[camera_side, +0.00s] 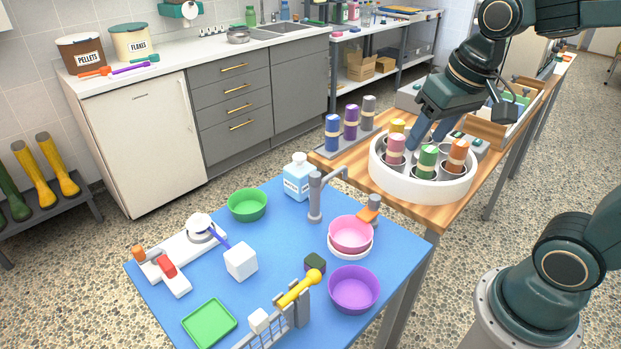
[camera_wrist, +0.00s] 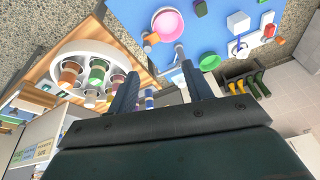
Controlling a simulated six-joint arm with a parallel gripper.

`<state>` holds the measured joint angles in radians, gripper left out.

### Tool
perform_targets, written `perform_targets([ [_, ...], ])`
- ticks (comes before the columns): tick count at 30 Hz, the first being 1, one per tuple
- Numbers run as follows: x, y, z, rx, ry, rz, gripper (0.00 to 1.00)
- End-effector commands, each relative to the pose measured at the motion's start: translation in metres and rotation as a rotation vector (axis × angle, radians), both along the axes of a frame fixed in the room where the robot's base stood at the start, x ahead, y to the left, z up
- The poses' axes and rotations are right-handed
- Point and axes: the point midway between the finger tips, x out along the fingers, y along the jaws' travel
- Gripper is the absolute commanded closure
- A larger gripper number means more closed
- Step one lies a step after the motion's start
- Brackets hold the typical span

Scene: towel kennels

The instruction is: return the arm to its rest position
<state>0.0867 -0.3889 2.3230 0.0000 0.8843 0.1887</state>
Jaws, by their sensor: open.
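My gripper (camera_side: 430,136) is open, its two fingers apart and pointing down over the far side of a white round holder (camera_side: 420,190) on the wooden table. In the wrist view the space between the fingertips (camera_wrist: 160,76) holds no object in its grasp. Banded rolls stand in the holder's cups: pink (camera_side: 396,150), green (camera_side: 428,160), orange (camera_side: 457,155) and yellow (camera_side: 397,126). From the side I cannot tell how high the fingertips are above the cups. My arm reaches in from the upper right.
Blue (camera_side: 332,133), purple (camera_side: 351,122) and grey (camera_side: 368,112) rolls stand on a grey tray left of the holder. A wooden box (camera_side: 490,131) is behind it. The blue table (camera_side: 215,268) in front carries bowls, a tap (camera_side: 315,195) and a bottle (camera_side: 297,178).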

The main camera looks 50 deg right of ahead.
Motion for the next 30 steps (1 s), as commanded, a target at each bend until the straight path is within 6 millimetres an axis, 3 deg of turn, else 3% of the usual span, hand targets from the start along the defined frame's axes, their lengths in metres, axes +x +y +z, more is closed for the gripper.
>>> perform_targets([
  [6,-0.036,0.012,0.009,-0.035,-0.079,0.121,0.50],
  [13,-0.064,0.020,0.009,-0.068,-0.142,0.221,0.50],
  [19,-0.074,0.022,0.008,-0.082,-0.164,0.258,0.50],
  [30,-0.075,0.022,0.008,-0.083,-0.165,0.261,0.50],
])
